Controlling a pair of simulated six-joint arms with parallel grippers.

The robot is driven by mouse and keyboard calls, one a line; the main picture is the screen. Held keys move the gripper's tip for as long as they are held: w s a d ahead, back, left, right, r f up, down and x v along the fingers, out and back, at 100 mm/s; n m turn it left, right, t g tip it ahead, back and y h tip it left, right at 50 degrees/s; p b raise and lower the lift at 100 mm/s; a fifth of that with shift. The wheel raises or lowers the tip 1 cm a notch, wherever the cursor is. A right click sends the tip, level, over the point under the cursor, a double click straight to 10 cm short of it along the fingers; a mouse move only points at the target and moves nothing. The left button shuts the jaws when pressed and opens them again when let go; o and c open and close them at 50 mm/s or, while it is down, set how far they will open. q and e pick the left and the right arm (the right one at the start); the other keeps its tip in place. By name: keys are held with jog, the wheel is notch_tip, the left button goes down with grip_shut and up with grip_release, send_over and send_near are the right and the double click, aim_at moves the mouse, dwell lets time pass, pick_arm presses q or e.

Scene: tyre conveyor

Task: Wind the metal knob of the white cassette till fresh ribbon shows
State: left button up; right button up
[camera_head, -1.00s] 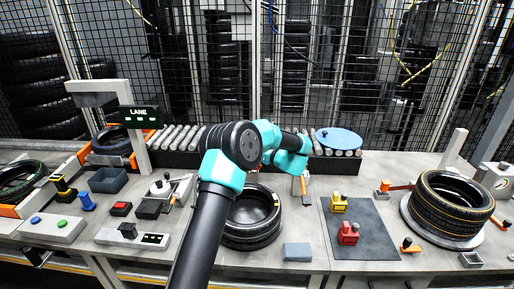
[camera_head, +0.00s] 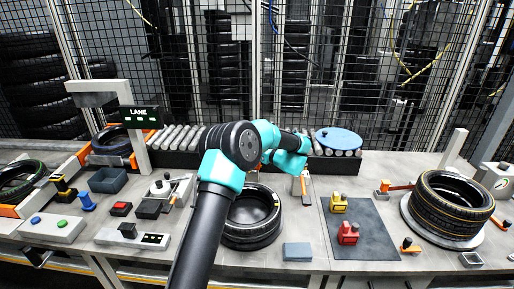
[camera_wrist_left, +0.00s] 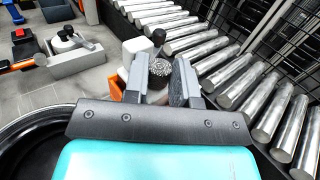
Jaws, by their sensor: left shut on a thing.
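The white cassette (camera_wrist_left: 137,48) shows in the wrist view, partly hidden by the fingers. Its ribbed, dark-topped metal knob (camera_wrist_left: 160,70) sits between the fingertips. My left gripper (camera_wrist_left: 162,78) is shut on the knob, one finger on each side. I cannot make out the ribbon. My right gripper is not in view.
A black tyre (camera_head: 252,218) lies on the bench beside my arm. A roller conveyor (camera_head: 185,138) runs behind, with wire fencing beyond. To the right are a grey mat (camera_head: 372,238) with a yellow and a red block, and a tyre (camera_head: 450,208) on a round stand.

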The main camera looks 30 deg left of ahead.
pick_arm(q)
jog(key=shift+w+n+g, duration=0.1)
jog(key=shift+n+g, duration=0.4)
jog(key=shift+g, duration=0.2)
jog(key=g, duration=0.1)
jog(key=n+g, duration=0.1)
jog(key=shift+w+f+n+g, duration=0.1)
jog(key=shift+w+n+g, duration=0.05)
jog(key=shift+n+g, duration=0.15)
jog(key=shift+w+n+g, duration=0.2)
jog(key=shift+n+g, duration=1.5)
jog(key=shift+g, duration=0.9)
jog(key=shift+g+h, duration=0.3)
jog(key=o, duration=0.9)
jog(key=shift+o, duration=0.2)
